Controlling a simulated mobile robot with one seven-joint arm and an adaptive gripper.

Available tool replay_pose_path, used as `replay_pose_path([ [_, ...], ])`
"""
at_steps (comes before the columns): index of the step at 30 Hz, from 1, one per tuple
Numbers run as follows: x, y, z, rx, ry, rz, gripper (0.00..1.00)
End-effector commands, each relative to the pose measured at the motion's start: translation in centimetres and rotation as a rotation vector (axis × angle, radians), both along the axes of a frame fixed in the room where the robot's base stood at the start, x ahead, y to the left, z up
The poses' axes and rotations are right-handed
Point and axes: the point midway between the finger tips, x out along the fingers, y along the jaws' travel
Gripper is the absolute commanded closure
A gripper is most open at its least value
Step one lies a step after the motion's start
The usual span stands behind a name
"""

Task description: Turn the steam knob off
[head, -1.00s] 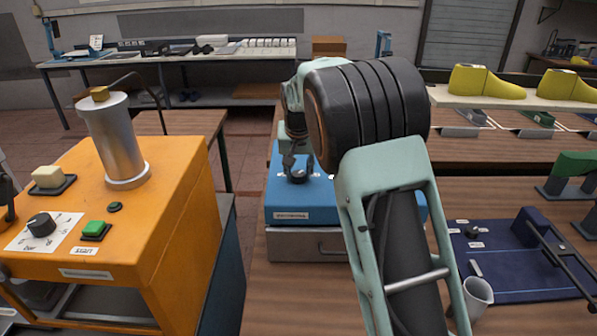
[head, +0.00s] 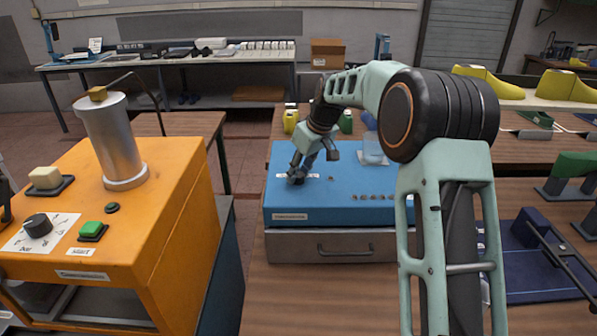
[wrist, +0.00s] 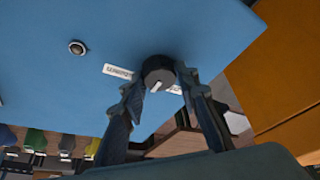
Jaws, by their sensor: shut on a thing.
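A dark round knob (head: 296,181) stands on the top of the blue box (head: 330,200), near its left end. It also shows in the wrist view (wrist: 158,70), with a light pointer mark on its face and white labels beside it, too small to read. My gripper (head: 300,172) reaches down to the knob at a slant. In the wrist view my gripper (wrist: 160,82) has one finger on each side of the knob and is shut on it. In the head view the fingers partly hide the knob.
An orange machine (head: 185,200) with a dial (head: 38,225), a green button (head: 92,230) and a metal cylinder (head: 112,140) stands at the left. A clear container (head: 372,150) and small bottles (head: 290,121) are behind the knob. Yellow shoe lasts (head: 488,82) stand at the right.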

Motion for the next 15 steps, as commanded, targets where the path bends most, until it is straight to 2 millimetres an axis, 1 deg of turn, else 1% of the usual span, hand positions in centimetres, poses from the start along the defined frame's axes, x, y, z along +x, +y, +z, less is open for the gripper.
replay_pose_path([
  [15,0.32,-0.22,0.32,0.002,0.001,0.48,0.95],
])
